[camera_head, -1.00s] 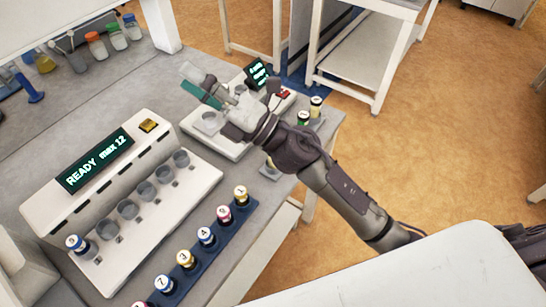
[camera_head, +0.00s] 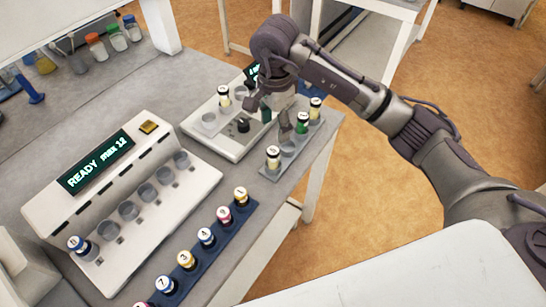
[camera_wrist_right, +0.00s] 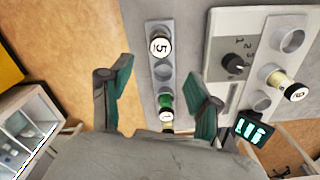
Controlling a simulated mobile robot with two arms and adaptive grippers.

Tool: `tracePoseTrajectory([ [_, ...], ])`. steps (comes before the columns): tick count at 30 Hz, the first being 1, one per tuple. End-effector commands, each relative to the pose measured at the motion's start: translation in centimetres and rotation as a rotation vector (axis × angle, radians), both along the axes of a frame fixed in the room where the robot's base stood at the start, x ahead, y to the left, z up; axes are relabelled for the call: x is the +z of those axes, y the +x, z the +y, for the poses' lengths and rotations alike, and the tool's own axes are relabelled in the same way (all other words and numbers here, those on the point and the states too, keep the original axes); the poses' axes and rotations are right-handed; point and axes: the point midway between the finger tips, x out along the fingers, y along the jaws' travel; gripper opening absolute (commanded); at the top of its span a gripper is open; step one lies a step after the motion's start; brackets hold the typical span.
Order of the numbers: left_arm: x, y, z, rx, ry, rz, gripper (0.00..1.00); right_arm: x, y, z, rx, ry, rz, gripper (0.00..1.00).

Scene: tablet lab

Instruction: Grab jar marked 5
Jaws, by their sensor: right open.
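The jar marked 5 (camera_wrist_right: 160,46) shows its white lid in the wrist view, at the top end of a small grey rack (camera_wrist_right: 158,25). In the head view this jar (camera_head: 273,157) stands upright at the rack's near end. My right gripper (camera_head: 276,120) is open and empty above the rack. In the wrist view its teal-padded fingers (camera_wrist_right: 158,85) are spread on either side of the rack, with the jar beyond the tips and apart from them. My left gripper is not in view.
A green jar (camera_head: 302,125) and another white-lidded jar (camera_head: 315,106) share the rack, with an empty slot (camera_head: 288,149) beside the jar marked 5. A white device (camera_head: 200,128) with a knob and one jar (camera_head: 224,97) stands left. A blue rack (camera_head: 222,238) holds several jars.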

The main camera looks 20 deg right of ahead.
Motion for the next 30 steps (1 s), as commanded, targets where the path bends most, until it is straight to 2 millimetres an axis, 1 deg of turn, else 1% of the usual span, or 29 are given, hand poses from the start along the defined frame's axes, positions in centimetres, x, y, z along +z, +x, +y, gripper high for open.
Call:
tracePoseTrajectory([
  [1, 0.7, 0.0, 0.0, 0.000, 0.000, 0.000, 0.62, -1.0, -0.2, 0.0, 0.000, 0.000, 0.008, 0.62],
  [3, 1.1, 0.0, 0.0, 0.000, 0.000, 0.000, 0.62, -2.4, -0.2, 0.1, 0.000, 0.002, 0.008, 0.62],
  [6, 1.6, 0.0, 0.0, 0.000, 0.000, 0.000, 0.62, -4.2, -0.2, 0.1, 0.000, 0.003, 0.007, 0.62],
  [9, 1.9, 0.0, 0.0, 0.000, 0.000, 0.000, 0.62, -5.6, -0.2, 0.2, 0.001, 0.005, 0.005, 0.62],
  [14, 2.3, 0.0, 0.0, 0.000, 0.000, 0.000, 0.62, -6.6, -0.2, 0.2, 0.000, 0.004, 0.003, 0.62],
  [17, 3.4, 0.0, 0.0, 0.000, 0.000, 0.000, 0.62, -7.5, -0.3, 0.3, 0.001, 0.005, 0.007, 0.62],
  [19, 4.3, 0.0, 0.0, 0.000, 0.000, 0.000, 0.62, -8.5, -0.5, 0.5, 0.000, 0.006, 0.009, 0.62],
  [21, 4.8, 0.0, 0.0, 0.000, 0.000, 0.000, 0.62, -9.7, -0.5, 0.5, -0.001, 0.005, 0.008, 0.62],
  [25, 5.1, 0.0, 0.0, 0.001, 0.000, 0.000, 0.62, -11.3, -0.4, 0.5, 0.000, 0.005, 0.004, 0.62],
  [30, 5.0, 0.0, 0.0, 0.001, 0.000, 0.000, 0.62, -11.8, -0.3, 0.4, 0.001, 0.005, -0.001, 0.62],
])
